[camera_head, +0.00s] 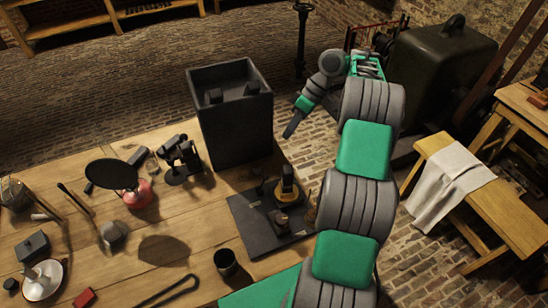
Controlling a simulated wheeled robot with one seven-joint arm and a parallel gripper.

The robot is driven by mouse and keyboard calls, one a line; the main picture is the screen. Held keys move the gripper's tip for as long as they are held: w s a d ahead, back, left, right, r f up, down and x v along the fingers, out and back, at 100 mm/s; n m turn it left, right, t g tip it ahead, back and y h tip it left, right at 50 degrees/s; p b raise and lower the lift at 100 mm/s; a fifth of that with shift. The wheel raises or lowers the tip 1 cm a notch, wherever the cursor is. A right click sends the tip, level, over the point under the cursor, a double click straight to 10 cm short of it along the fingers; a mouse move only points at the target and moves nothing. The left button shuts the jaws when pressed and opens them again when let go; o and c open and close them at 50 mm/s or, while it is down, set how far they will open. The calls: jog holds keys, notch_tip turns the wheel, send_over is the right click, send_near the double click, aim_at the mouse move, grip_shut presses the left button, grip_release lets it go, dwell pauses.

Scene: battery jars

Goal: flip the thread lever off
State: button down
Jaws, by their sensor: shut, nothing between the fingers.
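My gripper (292,127) is shut and empty. Its dark fingers point down and left, just right of the tall dark open box (236,138) in the picture. A small device with a yellowish base and an upright dark part (287,186) stands on a dark slab (250,222) on the table. A smaller dark piece (282,220) is in front of it. The gripper appears above and behind this device, apart from it. I cannot make out for sure which part is the thread lever, nor its position.
The wooden table (185,240) also bears a black stand (182,160), a lamp-like item with a dark disc (112,174), a dark cup (225,262) and a white dish (42,280). A bench with a cloth (448,183) stands at right. Brick floor lies behind the table.

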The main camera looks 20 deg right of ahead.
jog(key=shift+s+d+f, duration=0.3)
jog(key=shift+d+f, duration=0.1)
jog(key=shift+d, duration=0.15)
jog(key=s+a+f+b, duration=0.2)
jog(key=a+f+b, duration=0.5)
jog(key=a+f, duration=0.1)
jog(key=shift+s+f, duration=0.2)
jog(key=shift+f, duration=0.55)
jog(key=shift+a+f+b, duration=0.1)
jog(key=shift+a+b, duration=0.1)
jog(key=shift+b, duration=0.45)
